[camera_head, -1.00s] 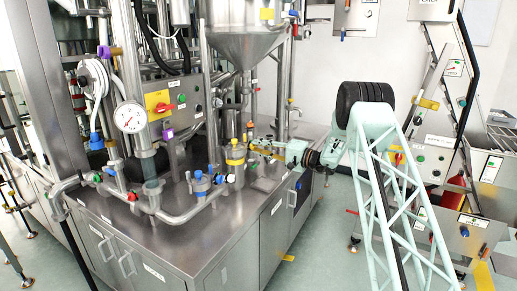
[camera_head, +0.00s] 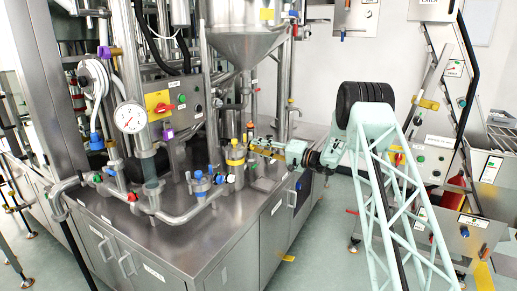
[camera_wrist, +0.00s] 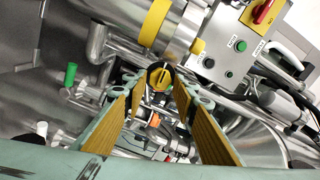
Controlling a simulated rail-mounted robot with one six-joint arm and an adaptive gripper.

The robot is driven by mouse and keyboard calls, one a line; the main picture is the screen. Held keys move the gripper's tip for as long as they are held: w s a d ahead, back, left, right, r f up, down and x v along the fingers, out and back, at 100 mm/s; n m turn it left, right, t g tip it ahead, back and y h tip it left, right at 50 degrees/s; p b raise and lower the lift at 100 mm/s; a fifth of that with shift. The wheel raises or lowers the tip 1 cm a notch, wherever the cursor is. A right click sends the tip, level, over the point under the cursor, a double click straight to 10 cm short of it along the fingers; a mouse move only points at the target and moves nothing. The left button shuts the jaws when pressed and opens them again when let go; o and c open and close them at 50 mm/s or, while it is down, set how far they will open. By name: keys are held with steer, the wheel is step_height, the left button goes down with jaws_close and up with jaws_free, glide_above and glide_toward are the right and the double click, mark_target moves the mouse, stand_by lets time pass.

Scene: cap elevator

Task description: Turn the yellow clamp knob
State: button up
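A gap shows between the pads, and I cannot tell whether the tips touch the knob. In the head view my gripper (camera_head: 252,146) reaches left beside the yellow-banded cylinder (camera_head: 235,161) on the steel bench. The knob cannot be told clearly there.
A wide yellow ring (camera_wrist: 155,22) on a steel cylinder lies close above the knob in the wrist view. Pipes and blue-topped valves (camera_head: 199,183) stand left of my gripper. The bench top (camera_head: 190,245) is clear at the front. A steel hopper (camera_head: 242,45) hangs above.

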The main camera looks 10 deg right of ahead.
stand_by(0.3)
steer(key=v, duration=1.2)
steer(key=shift+s+a+r, duration=0.1)
stand_by(0.4)
